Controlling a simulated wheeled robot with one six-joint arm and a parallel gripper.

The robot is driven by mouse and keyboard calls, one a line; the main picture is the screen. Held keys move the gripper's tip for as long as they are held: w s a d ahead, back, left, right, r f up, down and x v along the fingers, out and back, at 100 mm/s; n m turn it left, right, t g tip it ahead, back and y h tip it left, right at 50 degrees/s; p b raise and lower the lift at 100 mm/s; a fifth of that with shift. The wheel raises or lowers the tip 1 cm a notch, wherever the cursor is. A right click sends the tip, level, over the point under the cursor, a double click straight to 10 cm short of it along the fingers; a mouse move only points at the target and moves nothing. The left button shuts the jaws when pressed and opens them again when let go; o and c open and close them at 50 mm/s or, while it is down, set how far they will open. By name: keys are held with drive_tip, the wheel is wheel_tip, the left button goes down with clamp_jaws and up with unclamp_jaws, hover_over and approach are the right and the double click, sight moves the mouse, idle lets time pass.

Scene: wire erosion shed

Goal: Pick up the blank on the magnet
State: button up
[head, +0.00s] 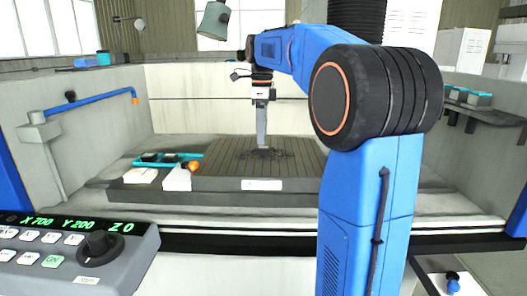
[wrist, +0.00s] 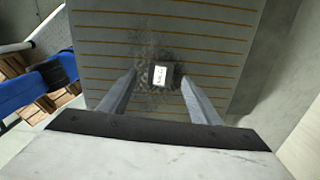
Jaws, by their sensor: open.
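The blank is a small dark grey block with a white label on top (wrist: 170,77). In the wrist view it sits on a patch of dark swarf on the striped magnet plate (wrist: 215,30). My gripper (wrist: 158,80) is open, with one finger on each side of the blank and the blank between the tips. I cannot tell whether the fingers touch it. In the head view my gripper (head: 263,147) points straight down over the middle of the magnet (head: 305,160). The blank is hidden there behind the fingertips and swarf.
A teal tray (head: 197,157) with dark pieces lies left on the worktable, beside white blocks and an orange-tipped item (head: 192,166). A blue pipe (head: 90,103) reaches in from the left wall. A control panel (head: 75,243) stands front left. Tank walls enclose the table.

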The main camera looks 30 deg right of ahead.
sight(264, 147)
drive_tip(key=f, duration=0.4)
drive_tip(key=shift+s+d, duration=0.15)
drive_tip(key=shift+d, duration=0.1)
drive_tip(key=c, duration=1.4)
drive_tip(key=shift+r, duration=0.1)
